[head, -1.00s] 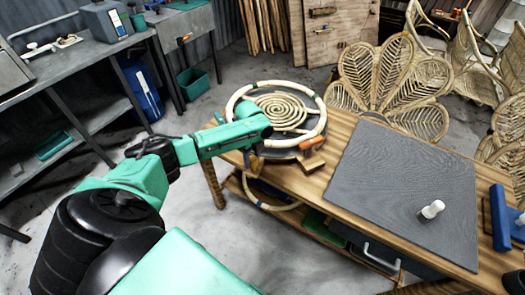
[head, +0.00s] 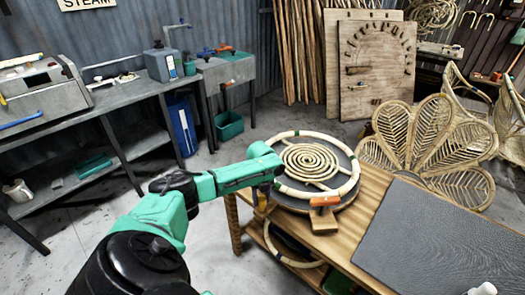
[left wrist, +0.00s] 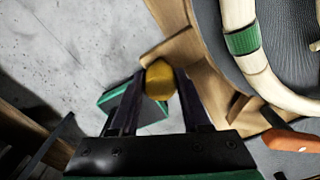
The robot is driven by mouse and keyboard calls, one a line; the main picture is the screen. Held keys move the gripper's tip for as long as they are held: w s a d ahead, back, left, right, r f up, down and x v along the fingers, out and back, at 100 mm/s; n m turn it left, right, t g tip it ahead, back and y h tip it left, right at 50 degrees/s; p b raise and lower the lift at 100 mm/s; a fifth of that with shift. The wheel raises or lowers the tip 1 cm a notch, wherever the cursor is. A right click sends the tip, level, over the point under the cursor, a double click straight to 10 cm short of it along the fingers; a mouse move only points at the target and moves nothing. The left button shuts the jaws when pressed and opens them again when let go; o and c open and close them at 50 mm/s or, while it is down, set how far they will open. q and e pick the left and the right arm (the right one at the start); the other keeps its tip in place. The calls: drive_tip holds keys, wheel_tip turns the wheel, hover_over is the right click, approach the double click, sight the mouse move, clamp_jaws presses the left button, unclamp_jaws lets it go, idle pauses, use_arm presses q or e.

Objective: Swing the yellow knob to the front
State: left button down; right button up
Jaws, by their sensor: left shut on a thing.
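The yellow knob (left wrist: 159,80) sits between the two dark fingers of my left gripper (left wrist: 158,88) in the left wrist view, and the fingers are closed on it. In the head view my left gripper (head: 264,196) is at the left front of the round dark bending plate (head: 341,160), by the wooden bench edge. The gripper and my arm mostly hide the knob there. A pale rattan ring (head: 283,144) with green bands lies on the plate around a rattan spiral (head: 312,162). My right gripper is not in view.
An orange-handled clamp or block (head: 324,202) stands at the plate's front edge, right of my left gripper. A dark grey mat (head: 430,240) covers the bench's right part. A rattan chair (head: 430,145) stands behind.

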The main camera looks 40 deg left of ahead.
use_arm(q)
drive_tip(key=shift+r, duration=0.1)
drive_tip(key=shift+c, duration=1.8)
unclamp_jaws()
wheel_tip(320, 180, up, 14)
drive_tip(key=b, duration=0.1)
drive_tip(key=shift+r+b, duration=0.25)
drive_tip(key=shift+b, duration=0.1)
